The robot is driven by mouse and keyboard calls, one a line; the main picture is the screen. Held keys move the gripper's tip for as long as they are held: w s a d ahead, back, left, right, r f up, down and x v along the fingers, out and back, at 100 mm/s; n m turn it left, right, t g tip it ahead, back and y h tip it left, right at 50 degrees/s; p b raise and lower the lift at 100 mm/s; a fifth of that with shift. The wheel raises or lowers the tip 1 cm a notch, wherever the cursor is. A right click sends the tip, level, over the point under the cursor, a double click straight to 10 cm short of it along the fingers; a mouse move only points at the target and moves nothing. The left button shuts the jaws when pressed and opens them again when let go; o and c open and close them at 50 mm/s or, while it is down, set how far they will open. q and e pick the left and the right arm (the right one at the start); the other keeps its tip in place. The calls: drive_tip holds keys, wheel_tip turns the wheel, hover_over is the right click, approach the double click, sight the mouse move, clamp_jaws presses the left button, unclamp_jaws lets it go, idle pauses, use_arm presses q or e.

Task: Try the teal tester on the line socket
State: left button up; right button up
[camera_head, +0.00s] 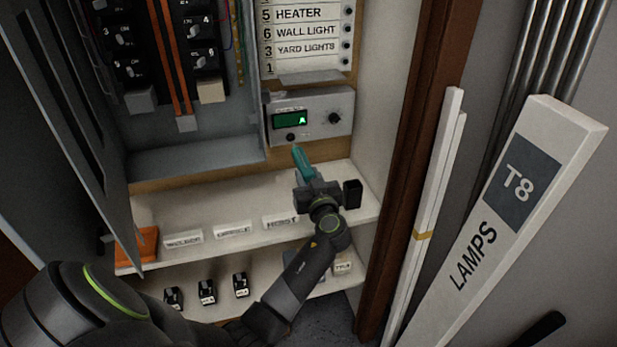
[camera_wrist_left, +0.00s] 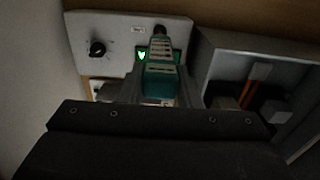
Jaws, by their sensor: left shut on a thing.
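My left gripper (camera_head: 318,189) is shut on the teal tester (camera_head: 302,161), which points up toward the grey box (camera_head: 325,104) with a lit green display (camera_head: 291,119). The tester's top end is just below a round black socket (camera_head: 290,137) on the box's lower front. In the left wrist view the ribbed teal tester (camera_wrist_left: 160,75) overlaps the green display, and its far end lines up with a dark round spot by the small label. I cannot tell whether it touches the socket. My right gripper is not in view.
A black knob (camera_head: 335,118) is on the box's right side. Below is a white shelf (camera_head: 200,215) with labels and an orange block (camera_head: 140,246). Several small black devices (camera_head: 207,292) stand lower. An open grey door (camera_head: 75,110) is at left, a "T8 lamps" carton (camera_head: 500,215) at right.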

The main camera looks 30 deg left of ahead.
use_arm(q)
drive_tip(key=shift+w+a+b, duration=0.35)
drive_tip(key=shift+w+a, duration=0.05)
idle(0.6)
idle(0.4)
drive_tip(key=shift+r+b, duration=0.15)
drive_tip(key=shift+b, duration=0.25)
idle(1.0)
